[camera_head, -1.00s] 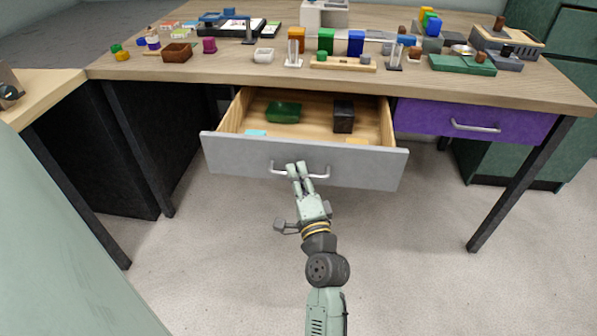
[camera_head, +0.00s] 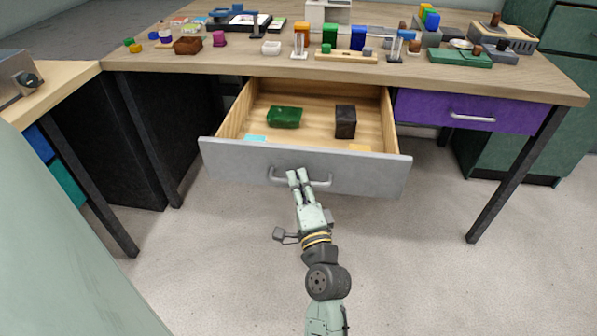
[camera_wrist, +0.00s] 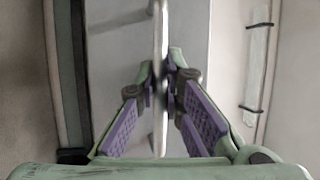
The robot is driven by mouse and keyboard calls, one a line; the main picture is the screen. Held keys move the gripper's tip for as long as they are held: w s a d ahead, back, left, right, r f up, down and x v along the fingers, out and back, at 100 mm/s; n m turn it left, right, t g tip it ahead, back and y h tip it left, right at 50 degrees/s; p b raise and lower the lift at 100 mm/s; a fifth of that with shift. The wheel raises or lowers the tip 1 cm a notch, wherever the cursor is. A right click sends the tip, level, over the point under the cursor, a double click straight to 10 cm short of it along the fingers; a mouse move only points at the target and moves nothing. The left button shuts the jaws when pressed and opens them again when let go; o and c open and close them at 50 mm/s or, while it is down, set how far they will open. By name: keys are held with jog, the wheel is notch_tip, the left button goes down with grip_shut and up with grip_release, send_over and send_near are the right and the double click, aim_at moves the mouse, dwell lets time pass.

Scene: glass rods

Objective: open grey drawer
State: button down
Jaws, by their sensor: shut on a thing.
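The grey drawer (camera_head: 240,164) stands pulled out from under the wooden table, its inside showing from above. Its bar handle (camera_head: 322,183) is on the front panel. My gripper (camera_head: 298,178) is at the left-middle part of the handle, shut on it. In the wrist view the handle (camera_wrist: 159,40) runs upright through the picture, and the fingers of my gripper (camera_wrist: 160,82) close on it from both sides. The drawer holds a green block (camera_head: 285,117), a dark block (camera_head: 345,122), a light blue piece (camera_head: 256,138) and a yellow piece (camera_head: 359,148).
A purple drawer (camera_head: 420,109) is shut to the right. Many small objects stand on the tabletop (camera_head: 330,73). Dark table legs (camera_head: 155,140) stand on both sides. The floor (camera_head: 430,270) in front of the drawer is clear apart from my arm.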

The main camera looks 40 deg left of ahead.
jog(key=c, duration=1.7)
grip_release()
